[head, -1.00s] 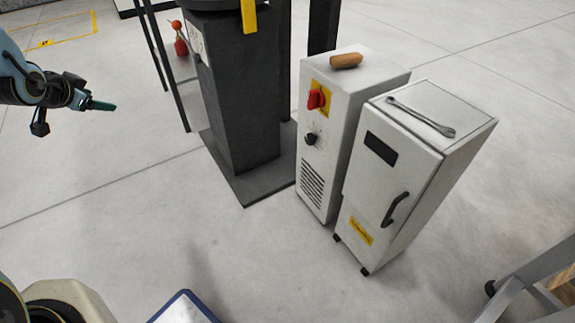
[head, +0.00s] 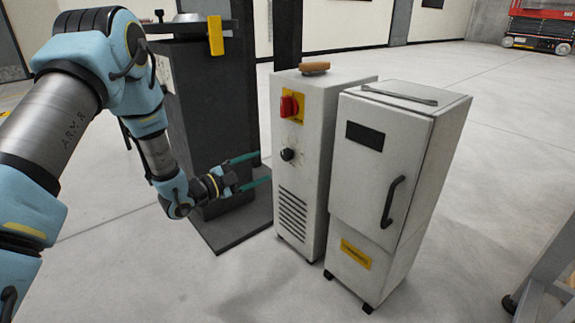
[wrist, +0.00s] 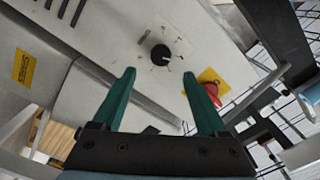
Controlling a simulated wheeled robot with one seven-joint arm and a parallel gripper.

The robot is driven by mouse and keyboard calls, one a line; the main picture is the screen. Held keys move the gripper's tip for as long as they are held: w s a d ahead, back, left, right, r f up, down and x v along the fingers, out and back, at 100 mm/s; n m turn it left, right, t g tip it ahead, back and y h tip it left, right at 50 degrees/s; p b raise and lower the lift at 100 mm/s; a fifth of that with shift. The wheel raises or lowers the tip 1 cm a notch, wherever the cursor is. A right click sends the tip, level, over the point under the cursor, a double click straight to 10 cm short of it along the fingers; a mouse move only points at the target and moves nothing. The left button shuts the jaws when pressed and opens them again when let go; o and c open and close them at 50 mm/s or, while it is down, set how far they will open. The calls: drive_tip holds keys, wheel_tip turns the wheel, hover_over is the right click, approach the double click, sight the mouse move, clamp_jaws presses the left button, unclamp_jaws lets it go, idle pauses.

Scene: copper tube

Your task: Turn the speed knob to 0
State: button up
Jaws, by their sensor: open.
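The black speed knob (head: 288,154) is on the front of the narrow white cabinet (head: 314,165), below a red switch (head: 289,105) on a yellow plate. In the wrist view the knob (wrist: 160,54) sits ahead of the fingertips, with a dial of small marks around it that are too small to read. My gripper (head: 262,169) is open and empty, its two green fingers pointing at the cabinet front, a little left of and below the knob. In the wrist view the open fingers (wrist: 158,80) are apart from the knob.
A second white cabinet (head: 385,200) with a black handle stands close on the right. A dark column (head: 215,110) on a base plate stands behind my gripper. A wooden handle-like piece (head: 314,68) and a wrench (head: 400,95) lie on the cabinet tops. Floor in front is clear.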

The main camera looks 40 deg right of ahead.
sight(283, 156)
drive_tip(key=d+b, duration=0.2)
drive_tip(key=d, duration=0.7)
drive_tip(key=shift+s+d, duration=0.15)
clamp_jaws()
idle(0.3)
